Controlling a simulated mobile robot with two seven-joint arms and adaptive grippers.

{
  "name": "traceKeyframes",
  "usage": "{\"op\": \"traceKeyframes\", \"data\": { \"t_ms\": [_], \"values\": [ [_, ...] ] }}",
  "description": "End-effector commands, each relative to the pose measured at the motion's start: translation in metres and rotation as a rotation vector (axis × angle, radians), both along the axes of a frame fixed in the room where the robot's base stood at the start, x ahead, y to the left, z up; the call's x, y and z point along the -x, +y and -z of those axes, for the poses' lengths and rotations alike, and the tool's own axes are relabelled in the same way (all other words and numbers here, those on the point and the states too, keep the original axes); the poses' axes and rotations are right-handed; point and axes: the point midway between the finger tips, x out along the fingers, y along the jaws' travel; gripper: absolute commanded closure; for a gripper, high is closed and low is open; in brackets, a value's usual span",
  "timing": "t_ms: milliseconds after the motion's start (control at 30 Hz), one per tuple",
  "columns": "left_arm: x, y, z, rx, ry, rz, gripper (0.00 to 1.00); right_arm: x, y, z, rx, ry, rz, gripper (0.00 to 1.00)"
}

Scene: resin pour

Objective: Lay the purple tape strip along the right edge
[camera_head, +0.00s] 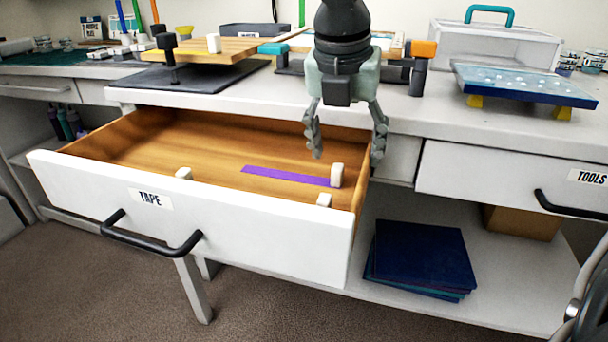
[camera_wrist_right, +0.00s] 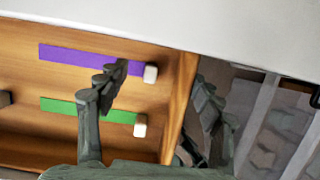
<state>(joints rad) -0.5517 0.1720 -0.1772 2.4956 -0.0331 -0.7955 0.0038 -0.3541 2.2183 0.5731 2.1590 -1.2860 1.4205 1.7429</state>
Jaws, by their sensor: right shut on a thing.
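The purple tape strip (camera_head: 285,175) lies flat on the floor of the open drawer (camera_head: 95,181) labelled TAPE. A pale block (camera_head: 337,174) sits at its right end. The strip also shows in the right wrist view (camera_wrist_right: 75,55), partly covered by a finger. My right gripper (camera_head: 346,142) hangs over the drawer's right side, one finger over the inside and the other beyond the right wall. Its fingers look apart, and I see no strip between them; whether they touch the wall is unclear. My left gripper is out of view. Which right edge is meant is unclear.
A green strip (camera_wrist_right: 85,110) lies nearer the drawer front, hidden in the head view. A wooden board (camera_head: 215,48) stands over a dark mat (camera_head: 205,76) on the bench. A blue tray (camera_head: 525,82) stands at right. Dark blue sheets (camera_head: 420,252) lie on the lower shelf.

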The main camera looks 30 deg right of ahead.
Motion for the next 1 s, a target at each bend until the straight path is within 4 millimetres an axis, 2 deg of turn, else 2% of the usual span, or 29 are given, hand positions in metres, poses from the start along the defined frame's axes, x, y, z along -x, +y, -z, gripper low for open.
{"op": "traceKeyframes", "data": {
  "t_ms": [33,500,533,700,1000],
  "values": [
    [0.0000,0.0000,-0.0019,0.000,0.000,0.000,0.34,-0.0100,0.0054,-0.0128,-0.014,-0.044,-0.010,0.57],
    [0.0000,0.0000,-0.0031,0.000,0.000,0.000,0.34,-0.0097,0.0055,-0.0176,-0.015,-0.044,-0.009,0.57],
    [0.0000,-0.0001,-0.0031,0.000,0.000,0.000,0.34,-0.0097,0.0055,-0.0176,-0.015,-0.044,-0.009,0.32],
    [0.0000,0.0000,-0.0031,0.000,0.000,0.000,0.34,-0.0097,0.0057,-0.0175,-0.016,-0.044,-0.010,0.11],
    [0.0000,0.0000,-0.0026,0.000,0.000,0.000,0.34,-0.0067,0.0053,-0.0141,-0.016,-0.031,-0.008,0.10]
  ]
}}
